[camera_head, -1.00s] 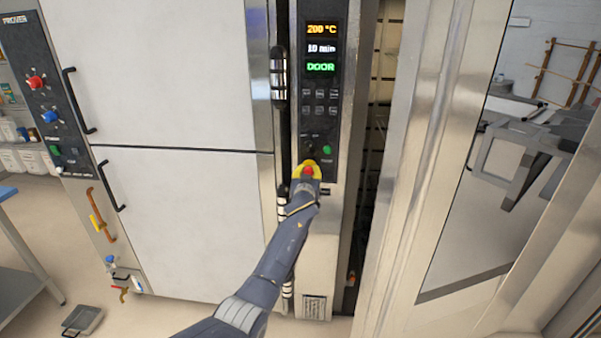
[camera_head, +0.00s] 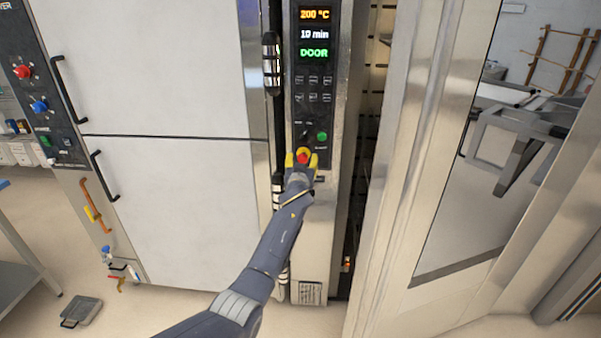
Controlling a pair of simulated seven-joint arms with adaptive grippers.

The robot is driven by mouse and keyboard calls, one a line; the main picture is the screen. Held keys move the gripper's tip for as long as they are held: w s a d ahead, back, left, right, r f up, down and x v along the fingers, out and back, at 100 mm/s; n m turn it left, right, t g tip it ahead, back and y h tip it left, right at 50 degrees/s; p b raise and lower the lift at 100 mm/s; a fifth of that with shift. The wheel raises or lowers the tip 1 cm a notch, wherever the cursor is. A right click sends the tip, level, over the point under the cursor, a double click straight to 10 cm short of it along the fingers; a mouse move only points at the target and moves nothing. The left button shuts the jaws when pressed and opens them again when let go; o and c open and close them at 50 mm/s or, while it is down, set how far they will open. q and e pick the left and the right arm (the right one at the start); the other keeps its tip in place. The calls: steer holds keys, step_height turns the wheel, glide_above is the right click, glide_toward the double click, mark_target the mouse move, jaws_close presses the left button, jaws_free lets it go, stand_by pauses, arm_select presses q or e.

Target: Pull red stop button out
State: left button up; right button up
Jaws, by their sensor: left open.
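The red stop button (camera_head: 303,156) sits low on the oven's dark control panel (camera_head: 314,110), with yellow showing around it. My left gripper (camera_head: 302,163) is at the button, its yellow fingertips spread to the left and right of it. The gripper is open. I cannot tell whether the fingertips touch the button. My left arm covers the panel's lower end. My right gripper is not in view.
A green button (camera_head: 321,136) sits just above and right of the red one. The display (camera_head: 314,33) reads 200 °C, 10 min and DOOR. The oven door (camera_head: 420,150) stands open on the right. A second oven (camera_head: 150,70) stands on the left.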

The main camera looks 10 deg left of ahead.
arm_select(q)
steer(key=s+d, duration=0.1)
steer(key=s, duration=0.9)
steer(key=shift+s+d, duration=0.15)
steer(key=shift+s, duration=0.15)
